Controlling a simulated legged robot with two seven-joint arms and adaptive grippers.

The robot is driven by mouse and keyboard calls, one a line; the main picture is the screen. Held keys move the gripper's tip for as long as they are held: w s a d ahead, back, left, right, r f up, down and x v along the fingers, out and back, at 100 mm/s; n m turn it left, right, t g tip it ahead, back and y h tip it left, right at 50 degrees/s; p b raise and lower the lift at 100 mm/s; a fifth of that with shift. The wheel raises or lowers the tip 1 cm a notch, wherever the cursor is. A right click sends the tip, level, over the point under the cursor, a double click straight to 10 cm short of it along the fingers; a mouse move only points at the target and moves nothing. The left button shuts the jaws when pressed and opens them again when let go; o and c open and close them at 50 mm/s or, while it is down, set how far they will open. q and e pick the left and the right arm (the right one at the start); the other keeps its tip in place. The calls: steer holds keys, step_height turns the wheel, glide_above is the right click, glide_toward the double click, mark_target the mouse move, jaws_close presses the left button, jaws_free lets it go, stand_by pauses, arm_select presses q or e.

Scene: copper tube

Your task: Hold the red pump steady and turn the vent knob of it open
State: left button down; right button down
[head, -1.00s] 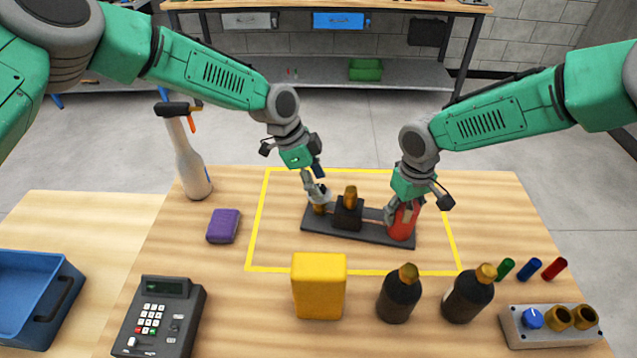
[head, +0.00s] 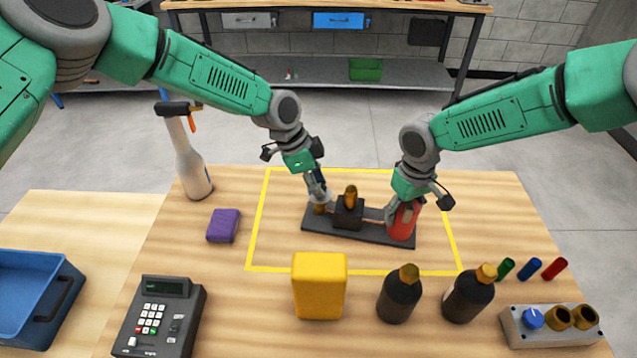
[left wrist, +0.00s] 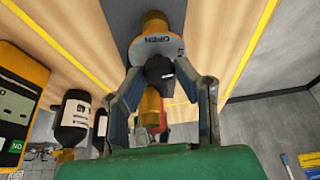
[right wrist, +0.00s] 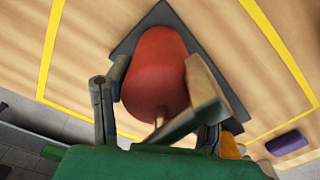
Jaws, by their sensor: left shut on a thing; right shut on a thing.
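The red pump (head: 404,223) stands at the right end of a dark base plate (head: 355,235) inside the yellow outline. My right gripper (head: 398,215) is shut on it; in the right wrist view the fingers lie on both sides of the red body (right wrist: 155,75). At the plate's left end is a brass fitting (head: 319,209). My left gripper (head: 318,198) is over it. In the left wrist view its fingers close on the dark vent knob (left wrist: 159,68), in front of a grey disc (left wrist: 155,48) marked OPEN. The knob is mostly hidden in the head view.
A black block with a brass top (head: 350,196) stands between the grippers. A yellow box (head: 319,286) and two dark bottles (head: 399,295) stand in front. A purple sponge (head: 223,225) and white spray bottle (head: 190,165) are at left.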

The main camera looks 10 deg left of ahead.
arm_select(q)
steer(key=n+t, duration=0.1)
steer(key=n, duration=0.2)
steer(key=n+t+y, duration=0.1)
steer(key=n, duration=0.2)
steer(key=shift+s+d, duration=0.1)
steer(key=shift+s, duration=0.1)
steer(key=n+y, duration=0.1)
steer(key=n, duration=0.2)
steer(key=n+t+y, duration=0.1)
steer(key=n, duration=0.2)
steer(key=shift+s+d+n+t, duration=0.15)
steer(key=shift+n+t, duration=0.15)
steer(key=shift+n, duration=0.1)
steer(key=c, duration=1.2)
jaws_free()
steer(key=shift+d, duration=0.1)
steer(key=shift+r, duration=0.25)
steer(key=v, duration=1.1)
steer(key=shift+s+r, duration=0.15)
